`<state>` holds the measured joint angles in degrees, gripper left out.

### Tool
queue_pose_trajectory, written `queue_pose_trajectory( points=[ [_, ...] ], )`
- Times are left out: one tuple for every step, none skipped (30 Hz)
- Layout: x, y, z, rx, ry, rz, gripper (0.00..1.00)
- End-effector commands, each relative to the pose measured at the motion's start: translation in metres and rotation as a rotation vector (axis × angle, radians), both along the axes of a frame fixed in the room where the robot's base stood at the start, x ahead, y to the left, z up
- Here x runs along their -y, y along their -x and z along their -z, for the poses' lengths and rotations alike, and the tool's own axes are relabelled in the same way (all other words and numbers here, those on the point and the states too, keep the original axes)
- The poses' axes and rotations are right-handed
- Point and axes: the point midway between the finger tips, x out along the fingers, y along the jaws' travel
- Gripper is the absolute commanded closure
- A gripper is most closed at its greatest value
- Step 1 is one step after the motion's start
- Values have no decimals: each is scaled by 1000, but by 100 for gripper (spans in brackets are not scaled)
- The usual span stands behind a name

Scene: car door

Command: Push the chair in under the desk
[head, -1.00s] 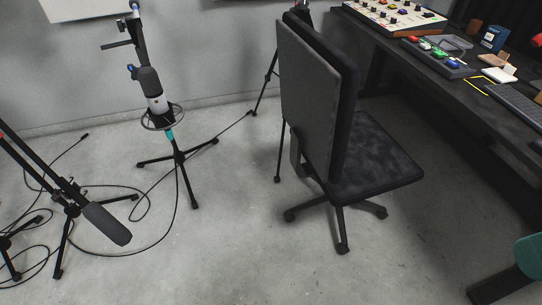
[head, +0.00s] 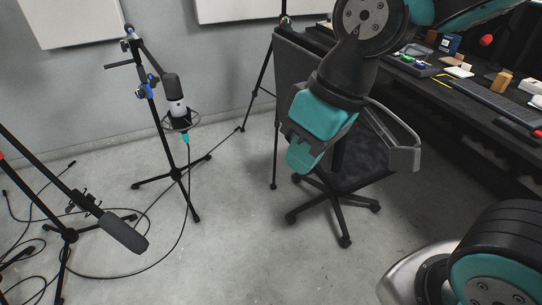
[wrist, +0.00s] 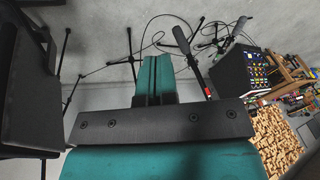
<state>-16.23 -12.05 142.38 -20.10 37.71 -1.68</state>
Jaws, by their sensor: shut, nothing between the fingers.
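The black office chair stands on the concrete floor in the head view. Its tall backrest (head: 292,85) is partly hidden by my arm, and its seat (head: 362,168) and wheeled base (head: 336,205) show below. The dark desk (head: 482,103) is on the right, and the seat faces toward it. My gripper (head: 303,157) has teal fingers, shut and empty, and appears in front of the chair from the camera's side. Whether it touches the chair cannot be told. In the wrist view the shut fingers (wrist: 155,75) point over floor, with a dark part of the chair (wrist: 30,90) at the left.
A microphone stand (head: 178,172) and a boom microphone (head: 122,232) stand at the left, with cables (head: 145,250) on the floor. Another tripod (head: 258,85) stands behind the chair. The wrist view also shows a wood-coloured patch (wrist: 275,140). Floor is clear front centre.

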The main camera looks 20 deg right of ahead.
Motion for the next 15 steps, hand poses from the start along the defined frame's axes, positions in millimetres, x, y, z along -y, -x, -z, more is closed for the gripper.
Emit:
queue_pose_trajectory(
  points=[
    [3,-29,38,31,34,33,100],
    [7,-49,54,60,62,59,100],
    [13,-79,78,106,105,94,100],
    [19,-103,97,144,142,118,100],
    [25,-127,116,185,184,143,100],
    [34,-158,141,243,246,170,100],
    [41,-181,159,287,295,187,100],
    [48,-202,177,331,347,202,100],
    [58,-229,201,389,419,216,100],
    [65,-248,219,433,477,222,100],
    [73,-265,236,475,538,227,100],
    [82,-287,259,533,621,229,100],
    [89,-302,276,575,686,226,100],
    [94,-315,292,617,753,220,100],
    [101,-331,312,670,841,208,100]
  ],
)
